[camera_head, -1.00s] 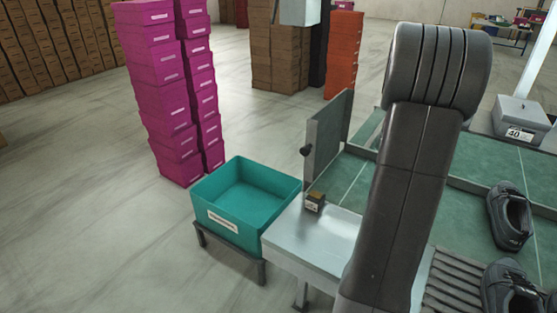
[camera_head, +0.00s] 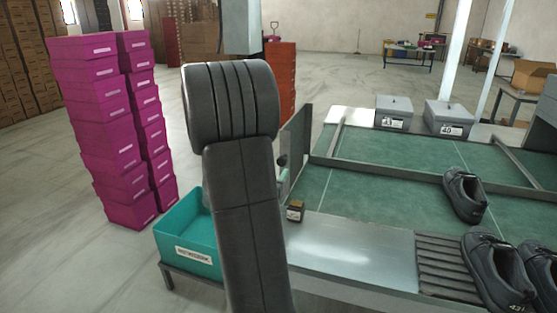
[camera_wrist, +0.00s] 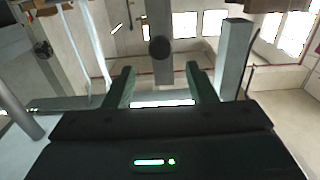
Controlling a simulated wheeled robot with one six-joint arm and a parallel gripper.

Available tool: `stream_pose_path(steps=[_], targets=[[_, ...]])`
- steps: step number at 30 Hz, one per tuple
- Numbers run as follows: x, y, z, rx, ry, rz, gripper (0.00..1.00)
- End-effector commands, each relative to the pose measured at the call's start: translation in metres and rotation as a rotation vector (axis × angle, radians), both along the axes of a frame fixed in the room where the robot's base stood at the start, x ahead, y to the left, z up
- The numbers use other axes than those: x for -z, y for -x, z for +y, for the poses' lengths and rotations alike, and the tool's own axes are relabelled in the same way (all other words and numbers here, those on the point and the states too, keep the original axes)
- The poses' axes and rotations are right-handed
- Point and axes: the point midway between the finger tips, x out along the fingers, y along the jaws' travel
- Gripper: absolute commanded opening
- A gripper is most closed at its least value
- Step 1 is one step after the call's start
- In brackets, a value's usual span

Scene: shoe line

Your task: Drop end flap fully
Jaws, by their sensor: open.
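The end flap (camera_head: 298,138) is a grey panel standing upright at the near left end of the green-topped line. A small knob (camera_head: 282,160) sits on its left side, beside my arm. In the wrist view a dark round knob (camera_wrist: 160,47) shows ahead in front of a grey upright piece, which looks like the flap. My gripper (camera_wrist: 162,88) is open, its two greenish fingers apart on either side below the knob, with nothing held. In the head view my arm hides most of the gripper, so I cannot tell whether a finger touches the flap.
A teal bin (camera_head: 188,240) on a low stand is left of the line, partly behind my arm. A small dark box (camera_head: 295,211) sits on the metal ledge (camera_head: 350,245). Magenta boxes (camera_head: 110,140) stand stacked at left. Shoes (camera_head: 464,194) and grey boxes (camera_head: 394,111) are at right.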

Motion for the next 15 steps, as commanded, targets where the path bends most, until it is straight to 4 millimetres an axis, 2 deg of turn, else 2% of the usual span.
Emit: stream_pose_path(steps=[3, 9, 15], targets=[[0.000, -0.026, -0.010, 0.004, 0.000, 0.000, 0.51], [0.000, -0.065, -0.022, 0.002, -0.001, 0.001, 0.51], [0.000, -0.091, -0.030, 0.000, 0.000, 0.000, 0.51]])
